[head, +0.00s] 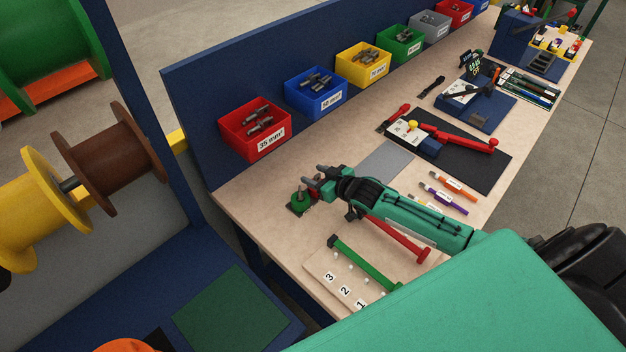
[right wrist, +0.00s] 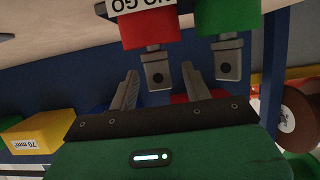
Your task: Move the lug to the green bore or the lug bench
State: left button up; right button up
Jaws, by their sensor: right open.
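The gauge shows a green bore block (head: 299,204) at the near left of the bench, with a grey lug in it, and a red block half hidden behind my right gripper (head: 314,175). In the right wrist view the red block (right wrist: 150,28), its label reading NO GO, has a grey lug (right wrist: 158,73) with a round hole. The green block (right wrist: 226,14) beside it has another grey lug (right wrist: 227,62). My right gripper is open, its fingers on either side of the red block's lug, with gaps visible. My left gripper is not in view.
Red (head: 254,130), blue (head: 316,90) and yellow (head: 363,64) lug bins line the back of the bench. A numbered board (head: 345,275), a red-handled tool (head: 400,240) and a green-handled tool (head: 365,265) lie in front. A grey mat (head: 388,163) lies beyond the gripper.

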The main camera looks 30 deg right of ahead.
jog(key=shift+w+a+f+b, duration=0.2)
jog(key=shift+w+b, duration=0.1)
jog(key=shift+w, duration=0.3)
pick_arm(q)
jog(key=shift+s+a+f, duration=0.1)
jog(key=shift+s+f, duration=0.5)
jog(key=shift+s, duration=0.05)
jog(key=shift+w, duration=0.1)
pick_arm(e)
jog(key=shift+c, duration=1.3)
grip_shut()
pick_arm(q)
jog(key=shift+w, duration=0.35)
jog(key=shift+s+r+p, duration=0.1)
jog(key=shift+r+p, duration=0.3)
pick_arm(e)
jog(key=shift+r, duration=0.4)
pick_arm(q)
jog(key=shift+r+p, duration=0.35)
pick_arm(e)
jog(key=shift+r, duration=0.35)
